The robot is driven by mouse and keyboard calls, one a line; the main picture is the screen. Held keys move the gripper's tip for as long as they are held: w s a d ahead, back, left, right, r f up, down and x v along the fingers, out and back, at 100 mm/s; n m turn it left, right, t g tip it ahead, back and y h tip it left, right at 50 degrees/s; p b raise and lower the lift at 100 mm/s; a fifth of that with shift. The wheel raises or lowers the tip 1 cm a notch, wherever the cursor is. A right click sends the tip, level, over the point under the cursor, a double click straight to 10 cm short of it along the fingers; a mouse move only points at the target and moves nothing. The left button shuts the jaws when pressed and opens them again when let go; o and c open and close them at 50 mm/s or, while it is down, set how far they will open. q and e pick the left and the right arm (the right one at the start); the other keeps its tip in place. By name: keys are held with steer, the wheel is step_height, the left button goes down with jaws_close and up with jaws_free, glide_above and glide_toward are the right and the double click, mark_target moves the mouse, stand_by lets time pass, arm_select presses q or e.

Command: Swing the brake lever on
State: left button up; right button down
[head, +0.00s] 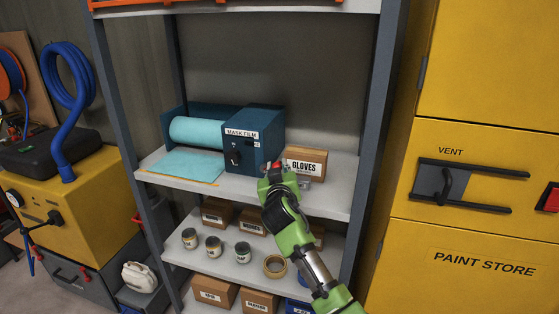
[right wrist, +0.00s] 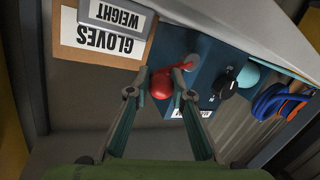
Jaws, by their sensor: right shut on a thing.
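The mask film dispenser (head: 265,125) is a dark blue unit on the upper shelf, with a pale teal film roll (head: 197,131) at its left. A black knob (head: 233,156) is on its front; the knob also shows in the right wrist view (right wrist: 227,88). The red brake lever (right wrist: 162,86) sits between the fingers of my right gripper (right wrist: 161,76), which is shut on it. In the head view my right gripper (head: 276,174) is at the dispenser's lower right and hides most of the lever. My left gripper is not in view.
A gloves box (head: 306,164) stands right of the dispenser, with a grey weight (right wrist: 116,14) beside it. The shelf edge (head: 335,204) runs below my gripper. Cans and boxes fill the lower shelf. A yellow paint store cabinet (head: 480,250) stands at right.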

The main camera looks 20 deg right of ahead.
steer(key=r+n+p, duration=0.1)
steer(key=a+n+g+p, duration=0.1)
steer(key=p, duration=0.1)
steer(key=shift+w+a+r, duration=0.1)
steer(key=shift+w+r, duration=0.2)
steer(key=shift+r, duration=0.1)
steer(key=shift+w+a+r+n+g+h+p, duration=0.15)
steer(key=shift+a+n+g+h+p, duration=0.1)
steer(key=shift+n+p, duration=0.35)
steer(key=shift+w+a+r+n+g+h+p, duration=0.15)
steer(key=shift+a+n+g+h+p, duration=0.1)
steer(key=shift+n+p, duration=0.3)
steer(key=shift+w+a+r+n+g+h+p, duration=0.1)
steer(key=shift+w+a+n+g+h+p, duration=0.25)
steer(key=shift+n, duration=0.45)
steer(key=shift+w+a+n+g+h+p, duration=0.15)
steer(key=shift+a+n+g+p, duration=0.2)
steer(key=shift+n, duration=0.4)
steer(key=c, duration=1.8)
jaws_free()
steer(key=shift+a, duration=0.15)
